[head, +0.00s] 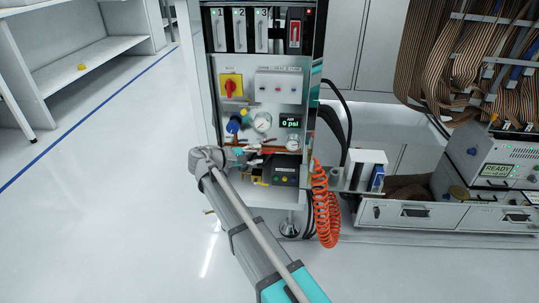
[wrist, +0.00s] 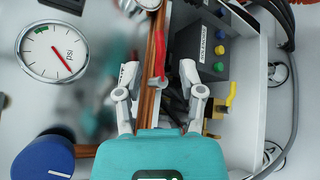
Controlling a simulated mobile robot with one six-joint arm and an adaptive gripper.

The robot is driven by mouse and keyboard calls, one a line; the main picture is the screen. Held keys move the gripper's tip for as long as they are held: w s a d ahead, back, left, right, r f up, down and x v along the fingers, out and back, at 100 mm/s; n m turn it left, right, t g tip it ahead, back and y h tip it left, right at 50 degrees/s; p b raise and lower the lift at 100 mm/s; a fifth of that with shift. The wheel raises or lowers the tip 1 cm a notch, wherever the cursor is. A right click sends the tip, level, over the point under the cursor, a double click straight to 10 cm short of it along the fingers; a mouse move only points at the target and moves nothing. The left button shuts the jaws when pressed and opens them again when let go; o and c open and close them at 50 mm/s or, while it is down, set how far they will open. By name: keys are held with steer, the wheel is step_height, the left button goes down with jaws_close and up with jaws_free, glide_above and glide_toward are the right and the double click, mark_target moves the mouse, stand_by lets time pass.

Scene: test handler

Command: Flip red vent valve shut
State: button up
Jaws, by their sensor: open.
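In the wrist view a red valve handle (wrist: 160,52) lies along a copper pipe (wrist: 149,62). My gripper (wrist: 160,75) is open, with one fingertip on each side of the handle's lower end. I cannot tell whether the fingers touch it. In the head view my gripper (head: 250,155) is at the lower part of the panel (head: 258,102), and my wrist and fingers hide much of the valve there.
A psi gauge (wrist: 51,52) and a blue knob (wrist: 42,158) stand left of my gripper. A dark solenoid box (wrist: 205,48) and a yellow handle (wrist: 230,94) are at right. An orange coiled hose (head: 321,205) hangs right of the panel. The floor at left is clear.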

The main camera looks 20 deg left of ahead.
mark_target(268, 152)
steer(key=shift+b+x, duration=0.45)
steer(key=shift+x, duration=2.4)
jaws_close()
